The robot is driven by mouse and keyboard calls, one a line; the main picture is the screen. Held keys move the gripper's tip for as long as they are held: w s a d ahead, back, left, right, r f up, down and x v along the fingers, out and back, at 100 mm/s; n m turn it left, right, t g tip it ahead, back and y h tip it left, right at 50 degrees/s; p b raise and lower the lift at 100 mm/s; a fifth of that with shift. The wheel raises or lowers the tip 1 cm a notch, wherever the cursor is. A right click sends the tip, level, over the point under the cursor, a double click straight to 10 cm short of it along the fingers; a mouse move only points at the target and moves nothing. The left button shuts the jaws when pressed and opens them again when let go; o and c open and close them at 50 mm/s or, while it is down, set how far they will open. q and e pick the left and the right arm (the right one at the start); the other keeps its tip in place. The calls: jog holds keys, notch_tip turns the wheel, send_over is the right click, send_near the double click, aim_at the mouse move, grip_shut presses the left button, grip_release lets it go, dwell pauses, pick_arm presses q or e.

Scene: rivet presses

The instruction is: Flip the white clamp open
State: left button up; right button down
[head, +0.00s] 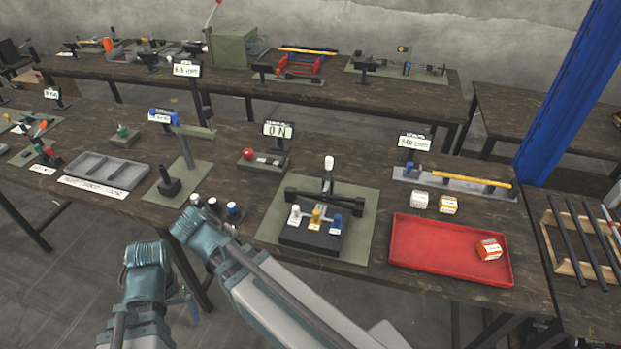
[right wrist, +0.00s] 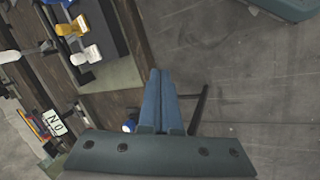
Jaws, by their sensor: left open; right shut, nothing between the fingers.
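The white clamp (head: 294,214) is the leftmost of three coloured clamps on a black block, at the near side of the press on a green mat. It also shows at the upper left of the right wrist view (right wrist: 86,55). Whether its lever is open or closed I cannot tell. My right gripper (right wrist: 160,75) is shut and empty, apart from the clamp and beside it toward the table's front edge; in the head view my arm hides it. My left gripper (head: 187,300) is open, low at the left in front of the table, and partly hidden.
A yellow clamp (head: 316,215) and a blue clamp (head: 336,222) stand beside the white one. A white-tipped lever (head: 328,163) rises behind them. Small white and blue knobs (head: 232,208) stand to the left. A red tray (head: 450,252) lies to the right.

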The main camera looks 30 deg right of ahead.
pick_arm(q)
notch_tip(320, 180, down, 16)
jog(key=b, duration=1.5)
jog(key=shift+a, duration=0.45)
pick_arm(e)
jog(key=w+d+r+t+h, duration=0.1)
jog(key=w+d+h, duration=0.4)
jog(key=d, duration=0.4)
jog(key=w+d+r+t+h, duration=0.1)
jog(key=w+d+h, duration=0.4)
jog(key=d, duration=0.5)
jog(key=shift+w+d+r+t+h, duration=0.25)
jog(key=shift+r+h, duration=0.4)
jog(key=shift+h, duration=0.45)
pick_arm(q)
jog(key=shift+s, duration=0.1)
